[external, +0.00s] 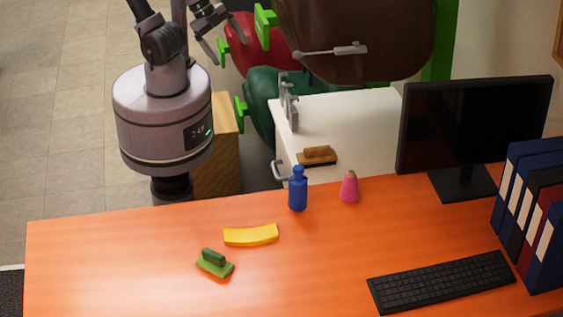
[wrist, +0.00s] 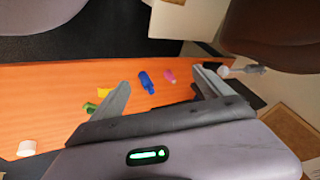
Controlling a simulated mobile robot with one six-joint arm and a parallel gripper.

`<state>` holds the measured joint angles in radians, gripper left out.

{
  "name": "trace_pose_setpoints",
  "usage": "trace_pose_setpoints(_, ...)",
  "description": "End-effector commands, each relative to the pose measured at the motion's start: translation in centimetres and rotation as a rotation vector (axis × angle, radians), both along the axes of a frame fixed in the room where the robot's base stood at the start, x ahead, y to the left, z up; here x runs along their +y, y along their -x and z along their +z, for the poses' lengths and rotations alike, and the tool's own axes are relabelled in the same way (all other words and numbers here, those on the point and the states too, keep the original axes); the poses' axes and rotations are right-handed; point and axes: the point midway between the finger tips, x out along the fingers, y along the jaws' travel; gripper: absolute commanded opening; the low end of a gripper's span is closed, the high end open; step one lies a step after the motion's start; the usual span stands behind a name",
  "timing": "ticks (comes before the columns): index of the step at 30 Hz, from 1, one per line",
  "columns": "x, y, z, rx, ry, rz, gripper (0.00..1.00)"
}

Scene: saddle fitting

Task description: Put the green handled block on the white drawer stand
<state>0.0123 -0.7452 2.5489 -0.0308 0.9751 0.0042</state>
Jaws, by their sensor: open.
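The green handled block (external: 214,264) lies on the orange desk near its front left, handle up. It also shows small in the wrist view (wrist: 90,107), partly behind a finger. The white drawer stand (external: 350,115) is behind the desk, with a metal drawer handle on its front. A brown handled block (external: 317,156) and a grey metal fixture (external: 289,103) are on its top. My gripper (external: 222,42) is high at the back left, well away from the green block and left of the stand. Its fingers (wrist: 161,77) are spread and nothing is between them.
On the desk (external: 110,270) are a yellow curved block (external: 251,235), a blue bottle (external: 298,190), a pink flask (external: 349,187), a keyboard (external: 440,283), a monitor (external: 474,125) and binders (external: 520,190). A white cup (wrist: 26,148) shows in the wrist view. Dark saddles (external: 365,35) hang behind the stand.

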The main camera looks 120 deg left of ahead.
Motion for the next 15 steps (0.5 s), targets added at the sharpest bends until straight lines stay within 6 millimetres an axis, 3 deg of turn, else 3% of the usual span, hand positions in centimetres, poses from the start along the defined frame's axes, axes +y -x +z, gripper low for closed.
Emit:
trace_pose_setpoints(2, -1.0, -2.1, 1.3, 0.031, -0.005, -0.051, 0.89)
trace_pose_setpoints(4, -3.3, -6.1, 3.2, 0.085, -0.013, -0.147, 0.89)
trace_pose_setpoints(6, -7.1, -11.4, 4.4, 0.156, -0.027, -0.278, 0.89)
trace_pose_setpoints(8, -11.2, -15.9, 4.3, 0.218, -0.041, -0.396, 0.89)
trace_pose_setpoints(9, -14.3, -18.6, 3.6, 0.257, -0.051, -0.476, 0.89)
trace_pose_setpoints(11, -19.4, -22.1, 1.7, 0.313, -0.068, -0.597, 0.89)
trace_pose_setpoints(12, -23.0, -23.9, -0.1, 0.352, -0.079, -0.678, 0.89)
trace_pose_setpoints(15, -31.6, -26.5, -5.9, 0.436, -0.109, -0.869, 0.89)
